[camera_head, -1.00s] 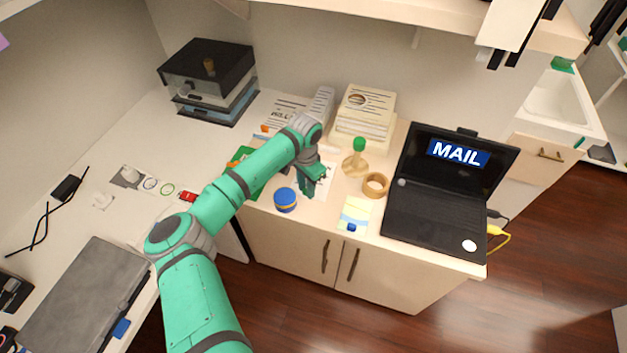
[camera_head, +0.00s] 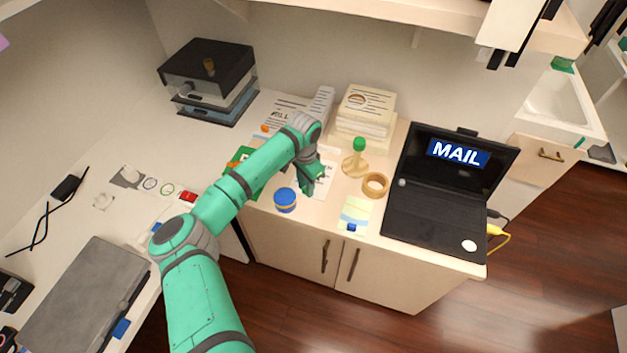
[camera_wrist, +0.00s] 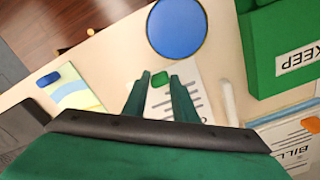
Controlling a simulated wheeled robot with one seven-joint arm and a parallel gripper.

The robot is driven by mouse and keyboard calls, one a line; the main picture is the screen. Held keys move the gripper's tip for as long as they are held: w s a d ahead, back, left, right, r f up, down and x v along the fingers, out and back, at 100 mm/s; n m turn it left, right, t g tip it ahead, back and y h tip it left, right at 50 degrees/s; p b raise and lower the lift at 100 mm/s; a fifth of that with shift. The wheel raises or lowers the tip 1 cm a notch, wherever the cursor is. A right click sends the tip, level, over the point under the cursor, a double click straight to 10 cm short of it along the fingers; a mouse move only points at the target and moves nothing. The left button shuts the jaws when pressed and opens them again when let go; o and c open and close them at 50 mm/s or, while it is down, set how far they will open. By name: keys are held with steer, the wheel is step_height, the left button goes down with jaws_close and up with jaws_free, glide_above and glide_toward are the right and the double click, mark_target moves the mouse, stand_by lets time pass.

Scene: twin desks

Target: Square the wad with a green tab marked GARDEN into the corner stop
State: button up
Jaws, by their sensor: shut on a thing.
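A white printed wad with a green tab (camera_wrist: 160,79) lies on the desk. My gripper (camera_wrist: 161,80) is shut on this wad, low over the desk. In the head view my gripper (camera_head: 307,188) covers part of the wad (camera_head: 325,180). A pale narrow bar (camera_wrist: 228,103) stands just right of the sheet in the wrist view; I cannot tell whether it is part of the corner stop.
A blue-lidded jar (camera_head: 285,199) stands close to my gripper. A green KEEP box (camera_wrist: 283,50) and an orange-tabbed BILL wad (camera_wrist: 298,148) lie to the right in the wrist view. A tape roll (camera_head: 375,184), green-topped stamp (camera_head: 355,160), yellow-blue pad (camera_head: 356,213) and laptop (camera_head: 435,215) stand rightward.

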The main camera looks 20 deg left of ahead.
steer(key=shift+w+a, duration=0.65)
steer(key=shift+w, duration=0.2)
steer(key=shift+w+a, duration=0.6)
steer(key=shift+w, duration=0.25)
stand_by(0.8)
steer(key=shift+w+a, duration=0.1)
steer(key=shift+a, duration=0.2)
stand_by(0.5)
steer(key=o, duration=1)
steer(key=shift+o, duration=0.2)
steer(key=shift+d, duration=0.1)
steer(key=shift+r, duration=0.1)
steer(key=shift+r, duration=0.4)
step_height(320, 180, up, 6)
stand_by(0.6)
